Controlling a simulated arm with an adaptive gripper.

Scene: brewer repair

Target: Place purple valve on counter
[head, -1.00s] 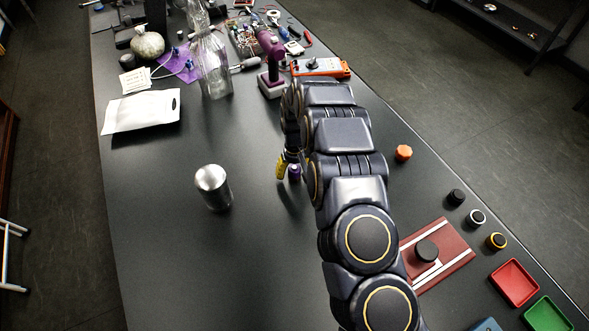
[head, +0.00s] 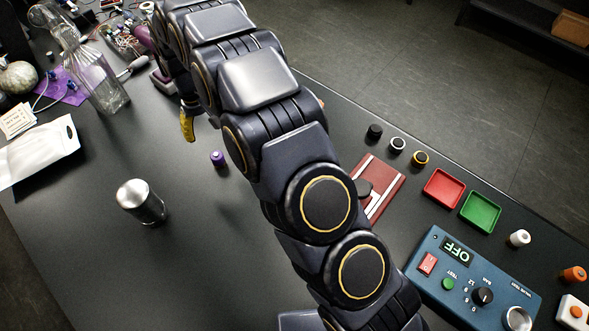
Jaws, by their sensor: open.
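The purple valve (head: 218,158) is a small purple cylinder standing on the dark counter (head: 120,265), to the left of my arm. My gripper (head: 188,128) is above and to the left of the valve in the picture, apart from it. One yellow fingertip shows; the rest of the gripper is hidden behind my arm. The gripper is open and the valve stands free of it.
A silver cylinder (head: 142,202) stands to the left. A blue control box (head: 470,280) reading OFF, a red tray (head: 443,189), a green tray (head: 480,212) and several small knobs lie right. A glass bottle (head: 97,80) stands at the back left.

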